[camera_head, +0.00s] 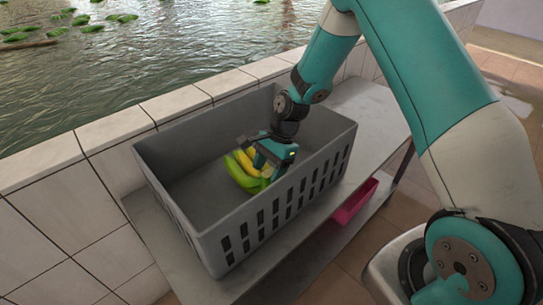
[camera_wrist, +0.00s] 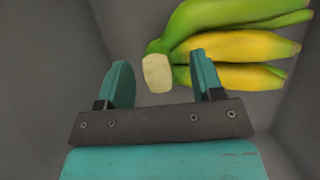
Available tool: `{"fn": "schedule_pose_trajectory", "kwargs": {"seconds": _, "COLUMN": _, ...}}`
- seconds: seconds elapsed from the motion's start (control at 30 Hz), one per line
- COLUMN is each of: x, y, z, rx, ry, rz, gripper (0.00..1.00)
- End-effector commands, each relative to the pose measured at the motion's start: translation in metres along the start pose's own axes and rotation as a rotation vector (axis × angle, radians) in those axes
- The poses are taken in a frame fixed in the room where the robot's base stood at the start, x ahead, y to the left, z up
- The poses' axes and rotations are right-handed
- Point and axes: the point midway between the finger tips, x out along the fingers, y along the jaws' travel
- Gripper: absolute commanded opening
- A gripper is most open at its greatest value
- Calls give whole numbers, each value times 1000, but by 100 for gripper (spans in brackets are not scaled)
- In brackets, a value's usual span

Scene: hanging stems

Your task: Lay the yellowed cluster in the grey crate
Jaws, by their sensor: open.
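The yellowed cluster (camera_head: 243,163) is a bunch of green and yellow bananas inside the grey crate (camera_head: 167,187), near the crate's right side. It also shows in the wrist view (camera_wrist: 235,45), with its pale cut stem end toward my gripper. My gripper (camera_head: 262,163) reaches down into the crate over the cluster. In the wrist view the gripper's two teal fingers (camera_wrist: 160,80) stand apart, with the stem end showing between and just beyond them. I cannot tell whether a finger touches the cluster. In the head view my gripper hides part of the bunch.
The crate stands on a grey bench (camera_head: 372,112) beside a low tiled wall (camera_head: 95,138). Water with floating leaves lies beyond the wall. A pink bin (camera_head: 354,200) is below the bench at the right. The left part of the crate floor is clear.

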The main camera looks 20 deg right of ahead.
Motion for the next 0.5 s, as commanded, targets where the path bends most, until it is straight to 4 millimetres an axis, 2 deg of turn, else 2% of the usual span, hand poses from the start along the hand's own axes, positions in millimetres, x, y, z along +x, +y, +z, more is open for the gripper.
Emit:
{"fn": "schedule_pose_trajectory", "kwargs": {"seconds": 0.17, "x": -24, "y": -1, "z": -1, "rx": 0, "ry": 2, "rz": -7, "gripper": 61}}
{"fn": "schedule_pose_trajectory", "kwargs": {"seconds": 0.5, "x": -111, "y": -1, "z": 0, "rx": -2, "ry": 3, "rz": -11, "gripper": 61}}
